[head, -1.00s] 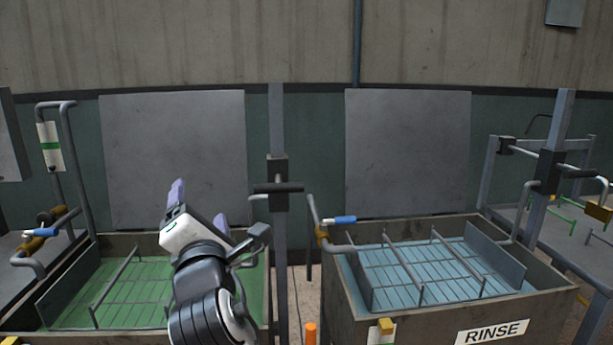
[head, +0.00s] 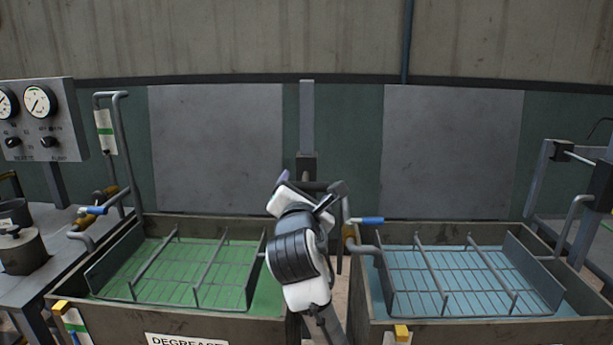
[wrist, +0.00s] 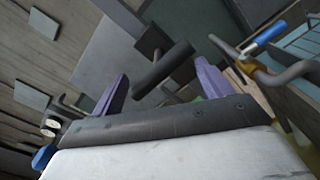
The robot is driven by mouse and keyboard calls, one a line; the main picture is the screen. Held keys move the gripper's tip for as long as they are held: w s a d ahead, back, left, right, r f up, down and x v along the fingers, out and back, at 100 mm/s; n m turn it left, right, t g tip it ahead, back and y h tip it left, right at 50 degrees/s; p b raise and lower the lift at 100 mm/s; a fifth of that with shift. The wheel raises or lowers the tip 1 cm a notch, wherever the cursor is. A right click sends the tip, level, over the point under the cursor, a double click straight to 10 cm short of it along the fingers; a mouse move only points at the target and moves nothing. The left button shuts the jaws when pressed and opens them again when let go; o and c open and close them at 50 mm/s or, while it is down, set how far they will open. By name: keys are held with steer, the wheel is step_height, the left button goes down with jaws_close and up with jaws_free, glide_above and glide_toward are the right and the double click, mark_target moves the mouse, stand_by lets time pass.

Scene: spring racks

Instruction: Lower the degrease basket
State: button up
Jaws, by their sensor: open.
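The degrease basket, a grey wire rack (head: 150,265), lies level in the left tank (head: 70,300) over green liquid. The tank's front plate reads DEGREASE. An upright post (head: 307,120) with a dark sliding block (head: 306,166) stands between the two tanks. A dark crossbar handle shows ahead in the wrist view (wrist: 163,68). My gripper (head: 300,182) is in front of the post and partly hides the block and handle. Its purple fingers (wrist: 163,87) are open, with the handle seen between them and nothing clearly gripped.
The rinse tank (head: 375,315) with blue liquid and its own rack stands at right. A blue-ended lever (head: 368,220) is close to my gripper's right. Another blue-ended lever (head: 95,210) and a gauge panel (head: 38,118) are at left.

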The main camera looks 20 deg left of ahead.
mark_target(306, 177)
steer(key=p+x, duration=0.1)
steer(key=x, duration=0.4)
steer(key=shift+w+a, duration=0.1)
steer(key=shift+w, duration=0.25)
steer(key=c, duration=1.3)
steer(key=shift+o, duration=0.2)
step_height(306, 177, down, 17)
steer(key=b, duration=1)
steer(key=shift+a, duration=0.1)
steer(key=o, duration=1.3)
steer(key=shift+s, duration=0.1)
steer(key=shift+c, duration=0.2)
steer(key=shift+r, duration=0.1)
